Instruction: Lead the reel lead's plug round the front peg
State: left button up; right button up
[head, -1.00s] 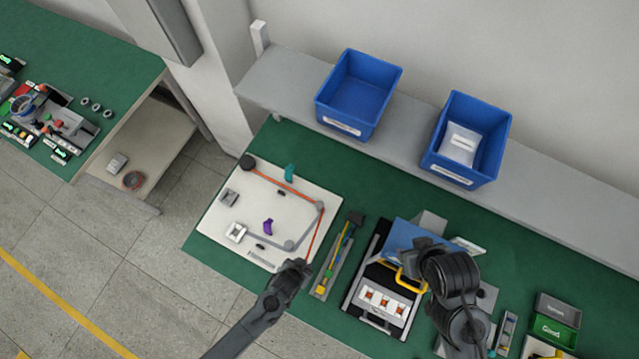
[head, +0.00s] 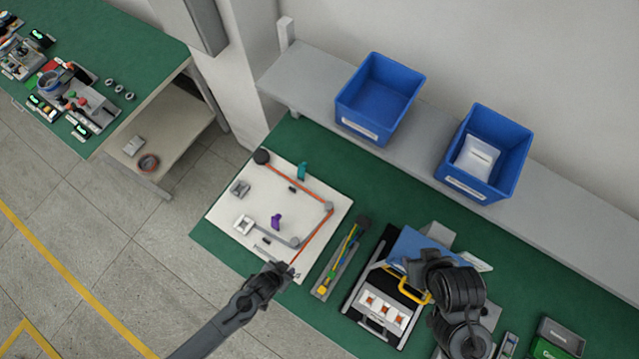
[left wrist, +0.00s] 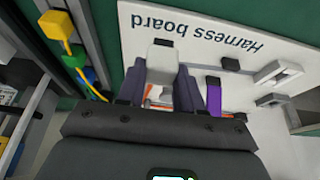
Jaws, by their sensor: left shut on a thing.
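The white harness board (head: 225,214) lies on the green bench. The orange-red lead (head: 308,195) runs from the black reel (head: 262,157) to the far right peg (head: 328,207), bends there and comes down to my left gripper (head: 284,268). The front peg (head: 296,241) is a grey post; the lead passes on its right side. My left gripper is at the board's front edge, shut on the pale plug (left wrist: 161,62), which also shows between its fingers in the left wrist view. My right gripper is hidden by its own arm near the yellow handle (head: 417,290).
A purple clip (head: 277,221) and a teal clip (head: 301,171) stand on the board, with a white block (head: 243,223) at its left. A tray of coloured wires (head: 341,262) lies right of the board. Two blue bins (head: 377,98) stand on the shelf behind.

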pick_arm(q)
jog(key=shift+a, duration=0.1)
jog(key=shift+w+a, duration=0.45)
jog(key=shift+a, duration=0.6)
jog(key=shift+w+a, duration=0.45)
jog(key=shift+a, duration=0.6)
jog(key=shift+w+a, duration=0.45)
jog(key=shift+a, duration=0.6)
jog(key=shift+w+a+r, duration=0.2)
jog(key=shift+a+r, duration=0.25)
jog(key=shift+r, duration=0.05)
jog(key=shift+w+a+r, duration=0.2)
jog(key=shift+a+r, duration=0.25)
jog(key=shift+r, duration=0.05)
